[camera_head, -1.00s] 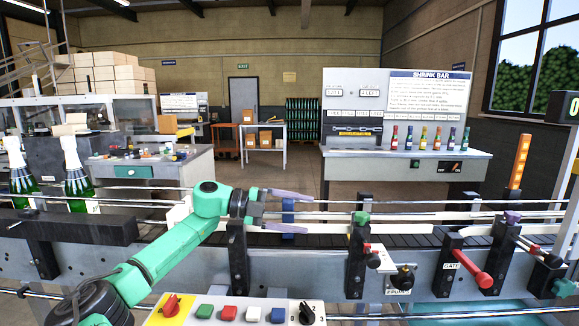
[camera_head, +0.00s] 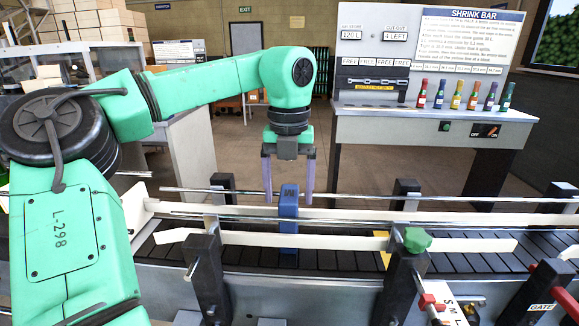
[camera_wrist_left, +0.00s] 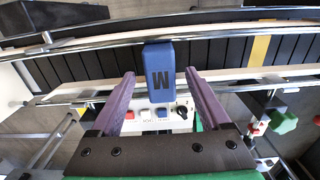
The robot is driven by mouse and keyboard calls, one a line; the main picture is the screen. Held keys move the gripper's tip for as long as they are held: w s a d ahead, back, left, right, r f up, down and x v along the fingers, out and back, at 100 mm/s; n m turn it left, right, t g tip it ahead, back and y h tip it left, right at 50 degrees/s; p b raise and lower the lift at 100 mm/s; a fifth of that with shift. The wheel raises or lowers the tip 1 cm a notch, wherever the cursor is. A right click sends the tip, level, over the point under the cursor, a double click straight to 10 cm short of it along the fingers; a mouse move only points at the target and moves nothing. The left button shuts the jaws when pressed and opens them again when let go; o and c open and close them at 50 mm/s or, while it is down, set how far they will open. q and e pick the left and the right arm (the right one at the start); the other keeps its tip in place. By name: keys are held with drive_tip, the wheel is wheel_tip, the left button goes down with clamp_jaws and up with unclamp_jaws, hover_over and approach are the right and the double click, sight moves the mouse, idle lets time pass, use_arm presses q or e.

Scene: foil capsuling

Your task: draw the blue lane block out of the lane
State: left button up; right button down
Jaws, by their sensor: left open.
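The blue lane block (camera_head: 288,212) stands upright in the conveyor lane, across the white guide rails. It bears a dark letter on its top part, and it also shows in the left wrist view (camera_wrist_left: 159,70). My left gripper (camera_head: 287,201) points down at the block, open, with one purple finger to each side of the block's top in the picture. In the left wrist view the gripper (camera_wrist_left: 160,76) shows a gap between each finger and the block. I cannot tell exactly how deep the fingers reach. My right gripper is in no view.
Thin metal rails (camera_head: 400,199) run along the dark slatted conveyor (camera_head: 340,258). Black posts, one with a green knob (camera_head: 417,240), stand along the near side. The shrink bar bench (camera_head: 440,122) with several small bottles stands behind. Open floor lies behind the lane.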

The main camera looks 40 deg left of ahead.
sight(289, 223)
use_arm(q)
drive_tip(key=f, duration=0.7)
drive_tip(key=shift+w+a+f, duration=0.25)
drive_tip(key=shift+w+f, duration=0.05)
drive_tip(key=shift+f, duration=0.05)
drive_tip(key=shift+d+f, duration=0.1)
drive_tip(key=shift+f, duration=0.3)
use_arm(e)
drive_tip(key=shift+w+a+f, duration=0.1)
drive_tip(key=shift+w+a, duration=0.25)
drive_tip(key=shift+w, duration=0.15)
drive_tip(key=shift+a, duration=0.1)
